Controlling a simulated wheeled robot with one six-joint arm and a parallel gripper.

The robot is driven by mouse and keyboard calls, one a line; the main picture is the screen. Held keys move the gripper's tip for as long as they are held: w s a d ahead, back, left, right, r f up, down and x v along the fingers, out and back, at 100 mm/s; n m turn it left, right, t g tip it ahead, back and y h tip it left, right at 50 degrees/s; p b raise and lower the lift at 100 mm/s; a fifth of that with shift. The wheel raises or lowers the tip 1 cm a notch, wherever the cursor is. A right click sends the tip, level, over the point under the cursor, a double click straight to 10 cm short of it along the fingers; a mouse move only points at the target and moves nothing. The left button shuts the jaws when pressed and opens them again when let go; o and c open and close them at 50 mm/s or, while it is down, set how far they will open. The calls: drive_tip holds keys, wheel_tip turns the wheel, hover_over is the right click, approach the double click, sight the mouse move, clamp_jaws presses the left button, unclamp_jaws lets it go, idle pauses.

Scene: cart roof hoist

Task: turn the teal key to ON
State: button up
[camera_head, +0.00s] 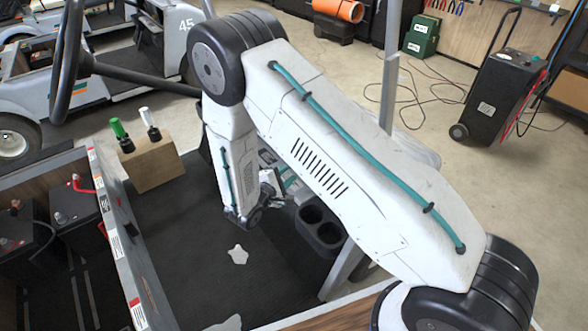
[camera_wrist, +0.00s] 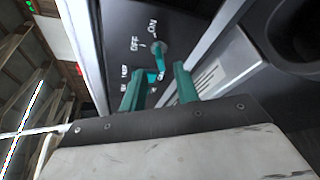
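The teal key (camera_wrist: 159,49) shows in the wrist view on a dark panel (camera_wrist: 185,25) with white lettering. The label ON stands above it, and a second label is to its left. A smaller teal part (camera_wrist: 152,76) sits just below it, beside another label; I cannot tell if it is a separate switch. My gripper (camera_wrist: 158,70) has two teal fingers standing apart, with their tips just short of the key. Nothing is seen clamped between them. In the head view my arm hides the key and most of the panel.
A black double cup holder (camera_head: 320,228) is right of my wrist, close by. A wooden block (camera_head: 153,166) with a green and a white handle stands left. A steering wheel (camera_head: 68,60) is at upper left. The dark floor mat (camera_head: 190,235) is mostly clear.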

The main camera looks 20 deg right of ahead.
drive_tip(key=v, duration=0.2)
drive_tip(key=shift+s+a+r, duration=0.1)
drive_tip(key=shift+s+a, duration=0.15)
drive_tip(key=shift+a, duration=0.1)
drive_tip(key=s+d+r+m+g+y, duration=0.2)
drive_tip(key=s+d+r+m+y, duration=0.1)
drive_tip(key=s+r, duration=0.8)
drive_tip(key=s+d+r+m+g+y, duration=0.3)
drive_tip(key=s+r+m+y, duration=0.2)
drive_tip(key=s+r, duration=0.5)
drive_tip(key=s+d+r+m+g+y, duration=0.3)
drive_tip(key=s+r+m+y, duration=0.1)
drive_tip(key=s+r, duration=0.7)
wheel_tip(320, 180, up, 3)
drive_tip(key=shift+s+r+m, duration=0.1)
drive_tip(key=shift+s+m, duration=0.2)
drive_tip(key=shift+m, duration=0.2)
